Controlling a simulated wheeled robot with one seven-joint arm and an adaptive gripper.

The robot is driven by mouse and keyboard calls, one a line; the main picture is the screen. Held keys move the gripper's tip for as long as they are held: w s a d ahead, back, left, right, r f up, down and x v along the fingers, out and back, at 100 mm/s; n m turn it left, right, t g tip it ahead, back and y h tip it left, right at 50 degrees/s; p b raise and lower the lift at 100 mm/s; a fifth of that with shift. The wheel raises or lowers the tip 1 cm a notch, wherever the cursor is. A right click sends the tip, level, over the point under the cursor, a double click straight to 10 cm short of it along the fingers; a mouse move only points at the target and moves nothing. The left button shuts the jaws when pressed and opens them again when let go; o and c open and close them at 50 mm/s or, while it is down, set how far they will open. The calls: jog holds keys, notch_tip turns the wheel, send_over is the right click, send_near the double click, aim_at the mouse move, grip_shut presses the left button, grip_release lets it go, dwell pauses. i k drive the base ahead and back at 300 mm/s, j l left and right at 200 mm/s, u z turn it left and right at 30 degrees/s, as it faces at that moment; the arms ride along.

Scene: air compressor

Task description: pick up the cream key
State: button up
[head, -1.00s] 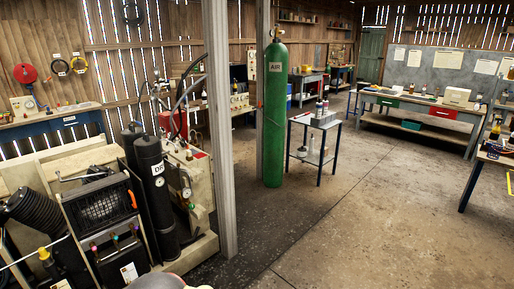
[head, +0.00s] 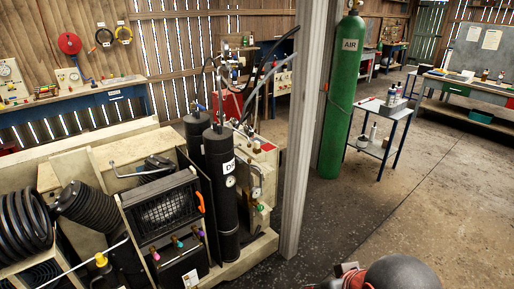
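I cannot make out a cream key in the head view. Small pink, purple and green knob-like pieces (head: 178,242) sit in a row on the front of a black unit at the lower left; none looks cream. A rounded grey part of my own arm with a reddish piece shows at the bottom edge, right of the middle. My gripper's fingers are not visible.
The compressor machine with black cylinders (head: 219,185) fills the left. A grey post (head: 305,130) and a green AIR cylinder (head: 342,105) stand right of it. A small metal table (head: 384,108) holds bottles. A blue workbench (head: 105,97) lines the back wall. Floor (head: 450,200) is clear at right.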

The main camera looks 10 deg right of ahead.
aim_at(256, 143)
jog(key=i+l+u, duration=0.1)
jog(key=i+l, duration=0.15)
jog(key=i+l+u, duration=0.25)
jog(key=i+l, duration=0.3)
jog(key=i+l+u, duration=0.25)
jog(key=i+l, duration=0.2)
jog(key=l, duration=0.25)
jog(key=i+l+u, duration=0.15)
jog(key=l, duration=0.2)
jog(key=i+l+u, duration=0.1)
jog(key=i+l, duration=0.15)
jog(key=i+l+u, duration=0.15)
jog(key=l, duration=0.35)
